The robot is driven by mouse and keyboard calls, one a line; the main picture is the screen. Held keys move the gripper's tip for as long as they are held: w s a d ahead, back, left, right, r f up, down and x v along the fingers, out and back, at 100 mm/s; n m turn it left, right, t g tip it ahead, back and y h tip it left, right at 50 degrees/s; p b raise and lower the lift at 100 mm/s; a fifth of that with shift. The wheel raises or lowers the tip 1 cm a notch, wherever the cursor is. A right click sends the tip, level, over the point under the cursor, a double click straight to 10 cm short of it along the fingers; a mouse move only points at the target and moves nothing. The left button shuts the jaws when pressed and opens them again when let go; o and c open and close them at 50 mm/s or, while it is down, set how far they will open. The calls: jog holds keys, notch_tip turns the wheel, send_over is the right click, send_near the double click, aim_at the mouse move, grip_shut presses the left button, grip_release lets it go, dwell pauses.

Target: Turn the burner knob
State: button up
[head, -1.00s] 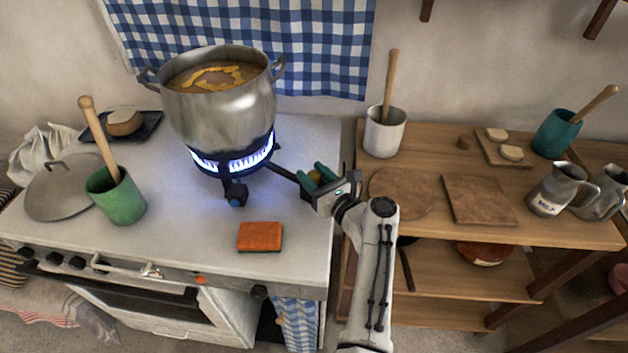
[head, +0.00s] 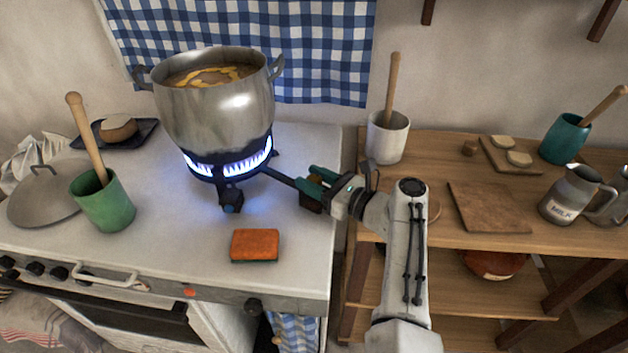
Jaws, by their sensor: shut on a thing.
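A black gas burner (head: 230,197) stands on the white stove top with a ring of blue-white flames (head: 235,165) lit. A large steel pot (head: 215,118) of brownish liquid sits on it. A dark pipe (head: 279,176) runs from the burner to the right, to a small dark block at my gripper. My gripper (head: 314,187) has green fingers and comes in from the right, above the right side of the stove top. It is shut on the burner knob at the pipe's end. The fingers mostly hide the knob, so its angle cannot be told.
An orange sponge (head: 255,245) lies in front of the burner. A green cup (head: 104,205) with a wooden pestle and a grey lid (head: 42,195) are at left. A wooden shelf table (head: 450,160) with a white mortar (head: 388,142) and a milk jug (head: 571,195) stands at right.

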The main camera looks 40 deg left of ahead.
jog(key=o, duration=1)
jog(key=d+p, duration=0.1)
jog(key=d, duration=0.4)
jog(key=d+p, duration=0.1)
jog(key=d, duration=0.4)
jog(key=shift+w+d, duration=0.2)
jog(key=shift+d, duration=0.15)
